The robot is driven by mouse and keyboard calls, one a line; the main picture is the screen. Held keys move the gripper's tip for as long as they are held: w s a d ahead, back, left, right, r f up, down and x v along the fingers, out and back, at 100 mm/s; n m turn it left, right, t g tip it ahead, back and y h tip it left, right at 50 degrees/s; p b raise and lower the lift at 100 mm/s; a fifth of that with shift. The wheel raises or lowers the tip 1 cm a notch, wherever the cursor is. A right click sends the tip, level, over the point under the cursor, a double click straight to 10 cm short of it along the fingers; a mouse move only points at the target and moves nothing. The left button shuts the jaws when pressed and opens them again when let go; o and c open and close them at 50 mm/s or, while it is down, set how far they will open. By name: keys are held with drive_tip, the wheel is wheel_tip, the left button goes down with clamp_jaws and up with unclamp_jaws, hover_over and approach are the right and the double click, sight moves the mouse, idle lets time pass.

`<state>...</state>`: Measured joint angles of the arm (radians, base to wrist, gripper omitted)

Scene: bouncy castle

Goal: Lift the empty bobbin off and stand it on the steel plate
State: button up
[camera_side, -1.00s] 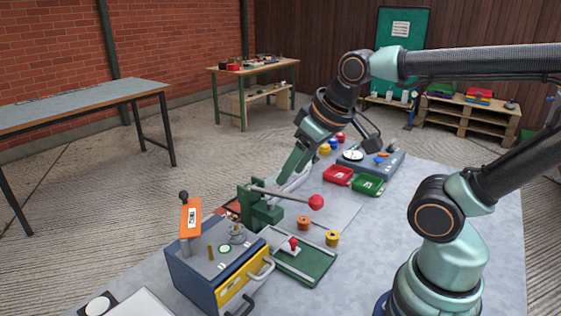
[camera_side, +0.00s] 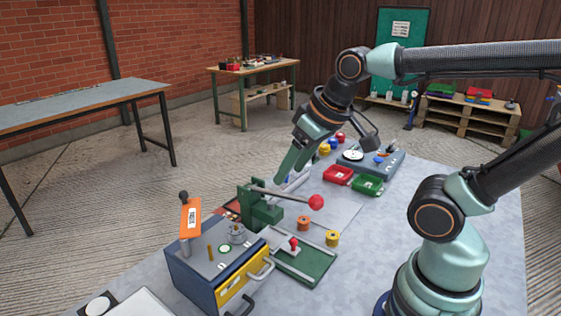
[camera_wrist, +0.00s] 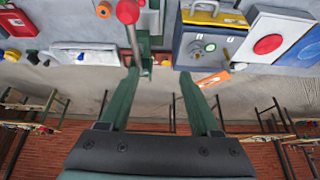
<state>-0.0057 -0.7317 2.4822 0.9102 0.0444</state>
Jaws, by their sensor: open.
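A small grey metal bobbin-like part (camera_side: 236,231) stands on top of the blue box (camera_side: 190,263). I cannot tell for sure that it is the empty bobbin. In the wrist view the box top (camera_wrist: 199,36) shows a round part with a green centre (camera_wrist: 210,47). A flat grey plate (camera_side: 338,213) lies on the table behind the orange spool (camera_side: 303,223); it may be the steel plate. My gripper (camera_wrist: 158,72) is open and empty, fingers wide apart. In the side view its fingers (camera_side: 287,172) are above and behind the green lever press, tips partly hidden.
The green press (camera_side: 262,213) has a long lever with a red knob (camera_side: 316,202) reaching right. A yellow spool (camera_side: 332,238) and a green tray (camera_side: 308,265) are nearby.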

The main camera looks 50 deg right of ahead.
drive_tip(key=m, duration=0.1)
drive_tip(key=m+g, duration=0.6)
drive_tip(key=m, duration=1.1)
hover_over(237, 233)
drive_tip(key=f, duration=0.6)
drive_tip(key=shift+w+d+f, duration=0.15)
drive_tip(key=shift+w+d, duration=0.15)
drive_tip(key=shift+d, duration=0.05)
drive_tip(key=shift+w+d+f, duration=0.1)
drive_tip(key=shift+w+f, duration=0.05)
drive_tip(key=shift+f, duration=1.2)
drive_tip(key=shift+w+f, duration=0.1)
drive_tip(key=shift+f, duration=1.2)
clamp_jaws()
